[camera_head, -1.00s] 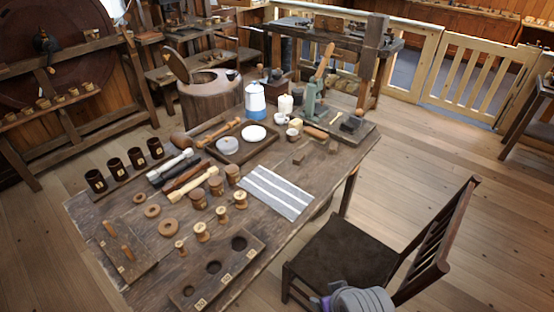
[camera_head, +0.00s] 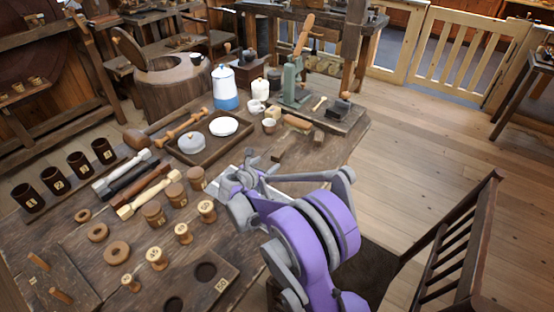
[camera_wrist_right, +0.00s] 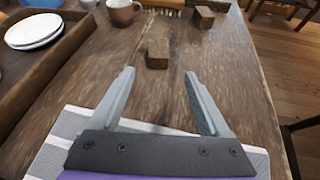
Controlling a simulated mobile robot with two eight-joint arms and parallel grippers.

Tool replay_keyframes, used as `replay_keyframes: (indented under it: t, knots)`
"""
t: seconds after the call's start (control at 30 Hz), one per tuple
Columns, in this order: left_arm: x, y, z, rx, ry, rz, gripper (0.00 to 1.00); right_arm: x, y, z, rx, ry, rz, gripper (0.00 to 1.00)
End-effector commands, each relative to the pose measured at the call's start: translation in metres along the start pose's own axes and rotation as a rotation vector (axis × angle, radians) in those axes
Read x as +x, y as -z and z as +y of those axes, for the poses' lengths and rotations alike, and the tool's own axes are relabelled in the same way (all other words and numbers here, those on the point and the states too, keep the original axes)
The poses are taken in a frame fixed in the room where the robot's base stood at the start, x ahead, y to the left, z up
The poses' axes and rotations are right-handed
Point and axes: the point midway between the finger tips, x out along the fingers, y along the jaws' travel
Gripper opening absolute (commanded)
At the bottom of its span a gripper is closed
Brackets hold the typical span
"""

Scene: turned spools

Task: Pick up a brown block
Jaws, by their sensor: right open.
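A small brown block (camera_wrist_right: 158,54) stands on the table just ahead of my right gripper (camera_wrist_right: 159,74), lined up between its open fingers but beyond the tips. In the head view the block (camera_head: 277,155) lies past the gripper (camera_head: 246,168). A second brown block (camera_wrist_right: 204,17) stands farther off to the right; it also shows in the head view (camera_head: 319,138). My right gripper is open and empty, over the striped cloth (camera_wrist_right: 60,128). My left gripper is not in view.
A brown cup (camera_wrist_right: 123,12) and a brush (camera_wrist_right: 162,4) lie beyond the blocks. A tray (camera_head: 175,150) with white dishes is on the left. Spools (camera_head: 207,210) and jars (camera_head: 153,213) stand nearer. A chair (camera_head: 468,250) is at the right. The table around the nearer block is clear.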

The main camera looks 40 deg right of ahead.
Motion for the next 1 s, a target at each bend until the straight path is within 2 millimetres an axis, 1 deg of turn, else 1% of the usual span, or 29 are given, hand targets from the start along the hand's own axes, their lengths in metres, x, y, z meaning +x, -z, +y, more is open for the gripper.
replay_keyframes:
  t: [0.1, 0.37, 0.57, 0.77, 0.83, 0.9, 1.0]
  knots:
    - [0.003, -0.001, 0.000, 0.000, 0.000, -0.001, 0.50, 0.015, 0.003, 0.003, -0.054, 0.005, -0.023, 0.80]
    - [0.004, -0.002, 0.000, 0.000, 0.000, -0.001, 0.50, 0.055, 0.001, 0.003, -0.060, 0.006, -0.025, 0.80]
    - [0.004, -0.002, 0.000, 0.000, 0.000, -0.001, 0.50, 0.070, 0.000, 0.003, -0.058, 0.004, -0.024, 0.80]
    - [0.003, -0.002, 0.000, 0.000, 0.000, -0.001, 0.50, 0.099, -0.007, 0.004, -0.058, 0.005, -0.024, 0.80]
    - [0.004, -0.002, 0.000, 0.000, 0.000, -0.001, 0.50, 0.108, -0.007, 0.004, -0.058, 0.005, -0.024, 0.80]
    - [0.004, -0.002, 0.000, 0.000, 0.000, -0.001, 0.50, 0.114, -0.007, 0.004, -0.058, 0.004, -0.024, 0.80]
    - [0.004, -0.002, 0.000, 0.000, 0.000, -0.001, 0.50, 0.117, -0.007, 0.005, -0.058, 0.003, -0.023, 0.80]
